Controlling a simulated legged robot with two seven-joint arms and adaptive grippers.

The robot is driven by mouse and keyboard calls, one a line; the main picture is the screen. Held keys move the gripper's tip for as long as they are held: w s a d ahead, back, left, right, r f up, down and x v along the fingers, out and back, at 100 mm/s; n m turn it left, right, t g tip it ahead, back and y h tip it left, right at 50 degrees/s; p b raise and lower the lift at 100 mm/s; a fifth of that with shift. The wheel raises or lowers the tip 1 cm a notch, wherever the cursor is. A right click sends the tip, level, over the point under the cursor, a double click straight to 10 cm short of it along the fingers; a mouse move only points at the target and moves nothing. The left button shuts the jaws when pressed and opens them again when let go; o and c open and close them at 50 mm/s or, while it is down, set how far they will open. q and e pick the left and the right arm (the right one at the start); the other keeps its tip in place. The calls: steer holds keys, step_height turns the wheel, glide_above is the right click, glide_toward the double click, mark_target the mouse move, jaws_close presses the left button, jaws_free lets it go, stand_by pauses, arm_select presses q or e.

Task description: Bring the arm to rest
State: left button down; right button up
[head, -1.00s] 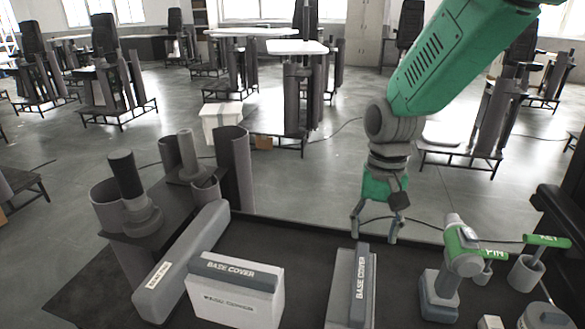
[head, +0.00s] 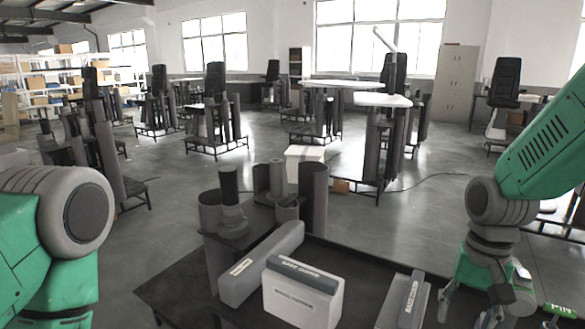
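My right arm (head: 545,150) comes in from the right, green with grey joints. Its gripper (head: 466,312) hangs downward at the lower right, above the dark table's right part. Its fingers are spread apart with nothing visible between them. The fingertips are near the bottom edge of the view. My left arm (head: 60,230) shows at the left edge as a green link and a large grey joint. Its gripper is outside the view.
The dark table (head: 180,290) holds a white base cover box (head: 300,300), a grey-topped box (head: 403,305), a long grey box (head: 260,263) and upright cylinders (head: 313,195). A green tool (head: 560,310) is partly cut off at lower right. Lift columns with seats stand behind on open floor.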

steer(key=s+f+n+b, duration=0.1)
steer(key=s+f+b, duration=0.25)
steer(key=f, duration=0.85)
steer(key=s+f+n+b, duration=0.25)
steer(key=s+f, duration=0.25)
steer(key=f, duration=0.6)
steer(key=s+f+n+t+b, duration=0.1)
steer(key=s+f+n+b, duration=0.2)
steer(key=s+f, duration=1.1)
steer(key=f+b, duration=0.1)
steer(key=b, duration=0.2)
steer(key=shift+a+t+h, duration=0.3)
steer(key=shift+a, duration=0.1)
